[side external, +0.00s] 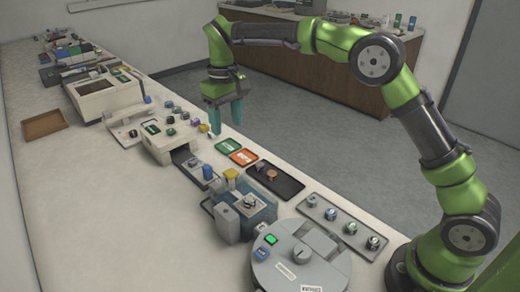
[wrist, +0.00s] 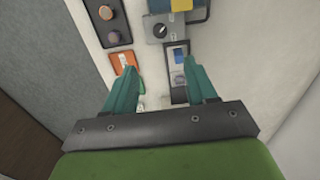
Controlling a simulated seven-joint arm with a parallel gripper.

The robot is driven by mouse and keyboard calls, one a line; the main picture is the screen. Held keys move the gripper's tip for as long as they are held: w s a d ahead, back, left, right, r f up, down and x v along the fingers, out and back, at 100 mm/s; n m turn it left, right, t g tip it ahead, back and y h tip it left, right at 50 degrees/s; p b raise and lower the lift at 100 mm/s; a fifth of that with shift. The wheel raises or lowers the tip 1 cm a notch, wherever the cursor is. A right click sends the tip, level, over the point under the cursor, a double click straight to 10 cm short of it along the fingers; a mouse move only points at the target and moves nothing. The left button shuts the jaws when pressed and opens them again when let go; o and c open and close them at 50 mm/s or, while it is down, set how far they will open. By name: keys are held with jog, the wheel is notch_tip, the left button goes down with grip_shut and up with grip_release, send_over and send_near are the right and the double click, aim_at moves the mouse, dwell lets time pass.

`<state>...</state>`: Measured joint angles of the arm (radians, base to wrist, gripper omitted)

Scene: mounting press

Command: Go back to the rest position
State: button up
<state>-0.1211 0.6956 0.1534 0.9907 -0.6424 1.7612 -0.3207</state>
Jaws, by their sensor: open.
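My gripper (side external: 226,118) has two teal fingers and hangs from the green arm, pointing down near the bench's edge on the room side. It is above the bench, beyond the green tray (side external: 228,147), and holds nothing. In the wrist view my gripper (wrist: 160,80) shows its two fingers spread apart, with only bench items visible between them. No rest position is marked in either view.
A mounting press (side external: 290,272) with a round grey top stands at the near end of the bench. An orange tray (side external: 243,158), a black tray (side external: 285,185) and a strip of round parts (side external: 343,226) lie along the edge. A white device (side external: 170,143) stands left of my gripper. Open floor lies beyond the bench.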

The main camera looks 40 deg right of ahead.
jog(key=shift+r, duration=0.15)
jog(key=s+d+r+m+t, duration=0.1)
jog(key=s+d+t, duration=0.1)
jog(key=s, duration=0.7)
jog(key=s+d+r+m+t+y, duration=0.1)
jog(key=s+d+t, duration=0.1)
jog(key=s, duration=0.8)
jog(key=s+d+r+m+t+y, duration=0.1)
jog(key=s+d+r+m+t, duration=0.1)
jog(key=s, duration=0.7)
jog(key=shift+s+d+t, duration=0.25)
jog(key=shift+d+t, duration=0.35)
